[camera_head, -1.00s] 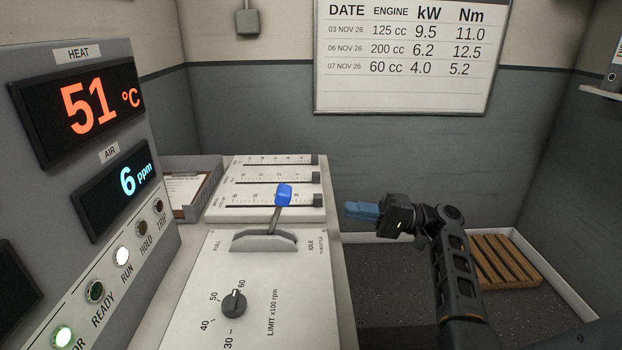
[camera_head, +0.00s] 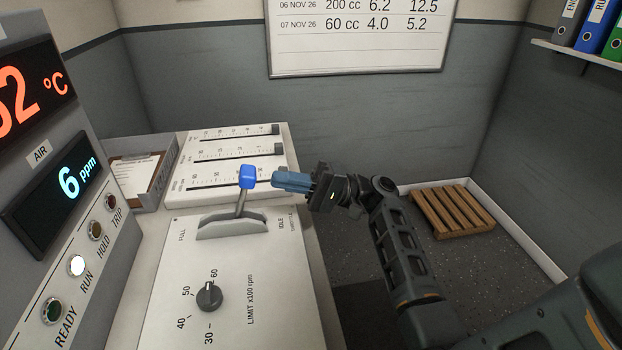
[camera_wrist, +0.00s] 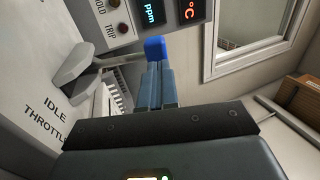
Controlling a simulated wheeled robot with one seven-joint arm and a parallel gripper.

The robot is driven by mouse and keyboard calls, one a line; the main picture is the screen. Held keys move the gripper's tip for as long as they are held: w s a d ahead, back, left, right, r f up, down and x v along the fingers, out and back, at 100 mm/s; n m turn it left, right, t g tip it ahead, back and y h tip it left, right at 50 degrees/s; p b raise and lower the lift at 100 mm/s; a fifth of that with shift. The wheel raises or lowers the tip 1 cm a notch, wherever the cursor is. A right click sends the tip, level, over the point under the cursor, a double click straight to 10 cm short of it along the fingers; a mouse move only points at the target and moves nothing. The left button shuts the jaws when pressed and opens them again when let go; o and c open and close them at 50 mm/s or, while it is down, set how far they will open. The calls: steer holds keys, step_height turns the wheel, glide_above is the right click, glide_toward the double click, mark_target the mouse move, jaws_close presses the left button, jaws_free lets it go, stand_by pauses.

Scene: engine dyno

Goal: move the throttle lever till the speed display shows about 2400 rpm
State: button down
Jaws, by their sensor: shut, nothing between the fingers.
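The throttle lever (camera_head: 241,200) stands on the console with a blue knob (camera_head: 248,177), in a grey slot housing marked FULL at the left and IDLE at the right. It leans slightly to the right. My gripper (camera_head: 275,181) is shut and empty, its blue fingertips just right of the knob. In the wrist view the knob (camera_wrist: 155,48) shows right at the tips of my fingers (camera_wrist: 155,70); I cannot tell whether they touch. The speed display is not in view.
The limit dial (camera_head: 209,295) sits on the console in front of the lever. Slider panels (camera_head: 235,160) lie behind it. The display cabinet (camera_head: 60,200) stands at the left, with the RUN lamp (camera_head: 77,265) lit. A wooden pallet (camera_head: 452,211) lies on the floor at the right.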

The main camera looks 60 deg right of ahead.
mark_target(242, 201)
steer(key=shift+x, duration=1.4)
steer(key=shift+w+a+r+p, duration=0.2)
steer(key=shift+w+a+p, duration=0.1)
steer(key=shift+w+a, duration=0.1)
steer(key=shift+d+f, duration=0.1)
